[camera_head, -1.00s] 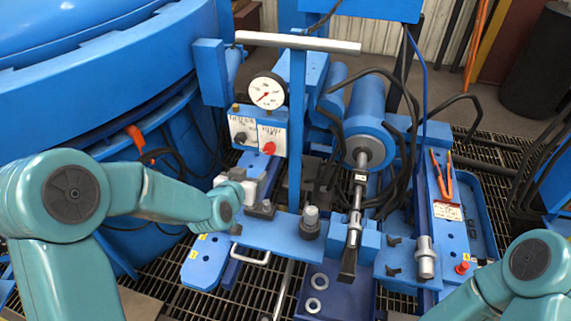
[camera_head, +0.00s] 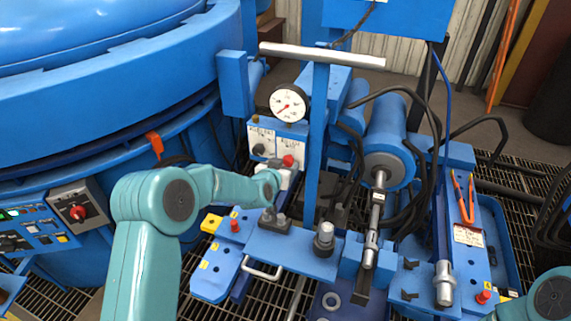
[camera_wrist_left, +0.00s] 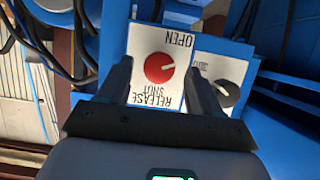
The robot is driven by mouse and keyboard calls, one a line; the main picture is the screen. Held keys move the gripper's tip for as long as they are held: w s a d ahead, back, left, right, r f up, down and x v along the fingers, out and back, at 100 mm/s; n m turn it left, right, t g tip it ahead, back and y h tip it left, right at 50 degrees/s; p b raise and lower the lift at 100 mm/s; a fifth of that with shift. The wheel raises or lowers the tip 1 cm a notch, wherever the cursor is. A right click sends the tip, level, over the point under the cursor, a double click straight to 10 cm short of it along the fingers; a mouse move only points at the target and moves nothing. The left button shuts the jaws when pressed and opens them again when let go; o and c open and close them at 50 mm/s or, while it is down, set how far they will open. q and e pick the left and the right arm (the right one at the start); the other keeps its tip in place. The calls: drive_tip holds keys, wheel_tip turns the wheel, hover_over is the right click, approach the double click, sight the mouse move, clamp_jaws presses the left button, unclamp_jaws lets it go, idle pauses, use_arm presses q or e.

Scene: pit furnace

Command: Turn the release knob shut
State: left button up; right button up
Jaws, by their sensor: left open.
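The red release knob (camera_head: 288,160) sits on a white label plate on the blue panel, below the gauge. In the left wrist view the knob (camera_wrist_left: 159,68) appears upside down, with OPEN above it and RELEASE SHUT below. Its pale mark points to the right and slightly up there. My left gripper (camera_wrist_left: 158,74) is open, its two dark fingers on either side of the knob in that view. I cannot tell whether they touch it. In the head view the left gripper (camera_head: 286,174) is just below the knob. My right gripper is out of view.
A black knob (camera_head: 258,149) on a second plate sits beside the red one. A round gauge (camera_head: 289,103) is above. An upright blue post with a grey crossbar (camera_head: 322,55) stands close on the right. A large blue furnace (camera_head: 110,75) fills the left.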

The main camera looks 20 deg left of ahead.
use_arm(q)
drive_tip(key=shift+x, duration=1)
